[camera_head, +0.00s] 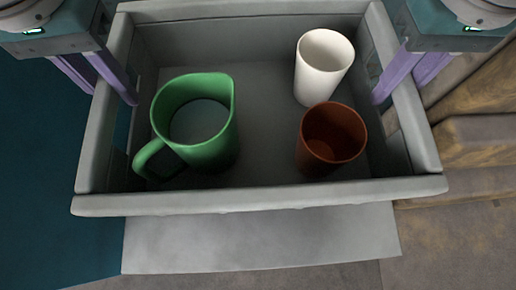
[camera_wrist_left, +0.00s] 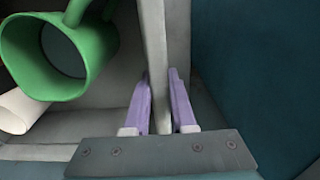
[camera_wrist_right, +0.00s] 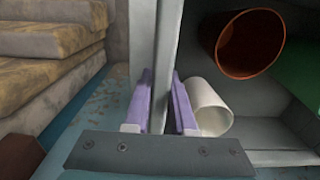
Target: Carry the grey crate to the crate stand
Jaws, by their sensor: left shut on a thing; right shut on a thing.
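The grey crate (camera_head: 260,197) fills the middle of the head view, with its open top facing me. A green jug (camera_head: 195,125), a white cup (camera_head: 322,68) and a brown cup (camera_head: 331,140) stand inside it. My left gripper (camera_head: 112,85) is shut on the crate's left wall; the left wrist view shows its purple fingers (camera_wrist_left: 160,100) on either side of the wall. My right gripper (camera_head: 398,80) is shut on the right wall, which also runs between its fingers in the right wrist view (camera_wrist_right: 163,100). The crate stand cannot be made out for certain.
A flat light grey surface (camera_head: 260,240) shows below the crate's near side. Stacked brown slabs or sacks (camera_head: 480,145) lie to the right, close to the crate. A dark teal area (camera_head: 50,170) lies to the left. Brownish floor (camera_head: 450,245) shows at the lower right.

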